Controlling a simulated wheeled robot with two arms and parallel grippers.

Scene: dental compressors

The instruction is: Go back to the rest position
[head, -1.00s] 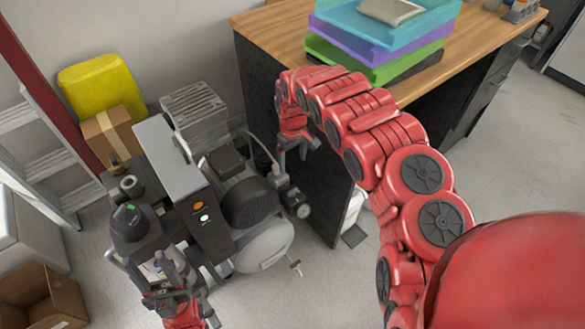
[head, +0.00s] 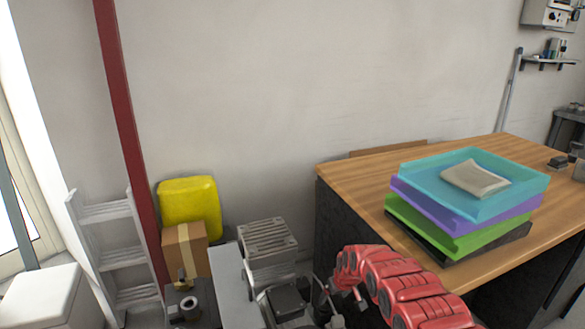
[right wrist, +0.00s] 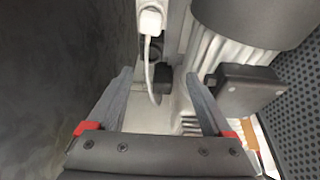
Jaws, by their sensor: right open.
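My right arm (head: 405,295) is red and comes in at the lower right of the head view, bent over beside the compressor (head: 285,300). Its gripper (head: 362,303) hangs low at the bottom edge, partly cut off. In the right wrist view the two fingers of my right gripper (right wrist: 160,103) are spread apart with nothing between them. Beyond them are a white plug with a cable (right wrist: 150,25) and the grey ribbed body of the compressor (right wrist: 218,60). I cannot tell if a fingertip touches it. My left gripper is out of view.
A wooden desk (head: 350,180) with stacked turquoise, purple and green trays (head: 520,178) stands right of my arm. A yellow container (head: 190,207), a cardboard box (head: 185,250) and a grey ladder (head: 100,212) stand at the left by the wall.

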